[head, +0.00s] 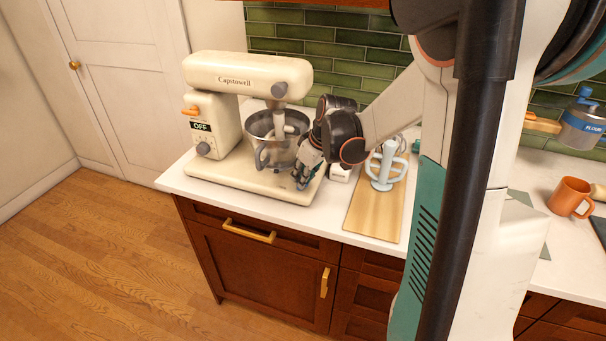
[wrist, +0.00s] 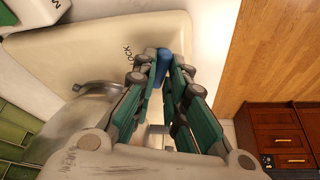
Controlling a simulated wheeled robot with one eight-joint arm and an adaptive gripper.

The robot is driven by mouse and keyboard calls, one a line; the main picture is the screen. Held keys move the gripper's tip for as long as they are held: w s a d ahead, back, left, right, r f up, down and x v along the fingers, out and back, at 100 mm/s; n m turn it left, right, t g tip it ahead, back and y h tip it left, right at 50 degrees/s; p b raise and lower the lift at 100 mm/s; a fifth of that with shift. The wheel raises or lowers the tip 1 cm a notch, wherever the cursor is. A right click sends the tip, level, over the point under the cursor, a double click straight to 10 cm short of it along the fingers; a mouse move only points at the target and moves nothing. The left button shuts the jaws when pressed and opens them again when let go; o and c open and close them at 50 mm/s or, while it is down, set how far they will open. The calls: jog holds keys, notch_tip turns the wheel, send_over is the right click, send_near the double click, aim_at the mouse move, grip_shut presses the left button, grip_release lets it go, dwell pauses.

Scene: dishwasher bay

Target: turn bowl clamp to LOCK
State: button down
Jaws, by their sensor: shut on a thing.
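The cream stand mixer (head: 232,76) stands on the counter, with its metal bowl (head: 262,128) on the base plate (head: 250,178). In the head view my gripper (head: 301,178) is at the front right of the base, beside the bowl. In the wrist view my gripper (wrist: 168,72) is shut on a blue piece, the bowl clamp's handle (wrist: 164,62), which shows between the fingertips. Lettering ending in "OCK" is on the cream base (wrist: 100,45) just left of the handle; its start is hard to read. The rest of the clamp is hidden by my fingers.
A wooden board (head: 366,215) with a pale blue mixer attachment (head: 383,172) lies right of the mixer. The counter's front edge runs close to the mixer base.

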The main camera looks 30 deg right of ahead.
jog(key=m, duration=0.1)
jog(key=m+h, duration=0.1)
jog(key=m, duration=0.1)
jog(key=shift+a+m, duration=0.2)
jog(key=shift+m, duration=0.1)
jog(key=m+h, duration=0.1)
jog(key=m, duration=0.2)
jog(key=shift+a+m+h+p, duration=0.15)
jog(key=shift+m+h+p, duration=0.15)
jog(key=shift+h, duration=0.1)
jog(key=m+h, duration=0.1)
jog(key=m, duration=0.2)
jog(key=m+g+h, duration=0.1)
jog(key=m, duration=0.2)
jog(key=shift+w+a+g, duration=0.2)
jog(key=shift+g, duration=0.1)
jog(key=shift+m, duration=0.4)
jog(key=c, duration=1.6)
grip_release()
jog(key=v, duration=1.2)
